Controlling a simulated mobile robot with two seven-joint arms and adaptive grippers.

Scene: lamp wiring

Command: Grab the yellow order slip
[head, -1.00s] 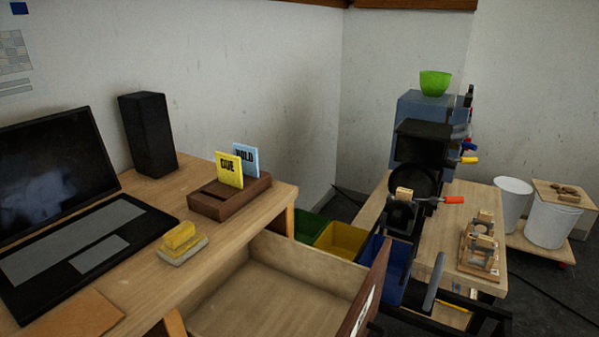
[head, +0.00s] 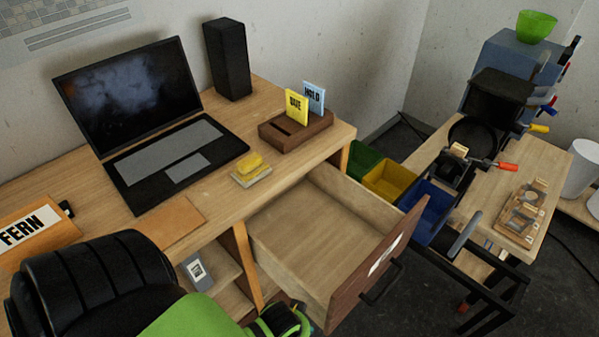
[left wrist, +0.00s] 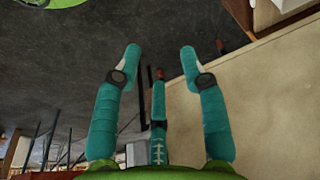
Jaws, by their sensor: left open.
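A yellow card with dark lettering (head: 297,106), the likely order slip, stands upright in a slotted wooden holder (head: 290,137) on the desk. A light-blue card reading HOLD (head: 315,97) stands just behind it to the right. My left gripper (left wrist: 160,58) shows in the left wrist view, its teal fingers spread and empty over the dark floor. It is far from the yellow card, which that view does not show. My right gripper is in neither view.
The desk also holds a laptop (head: 167,153), a black speaker (head: 227,60) and a yellow block on a pale base (head: 250,170). An open drawer (head: 322,232) juts out below the holder. Coloured bins (head: 390,181) and a machine table stand to the right.

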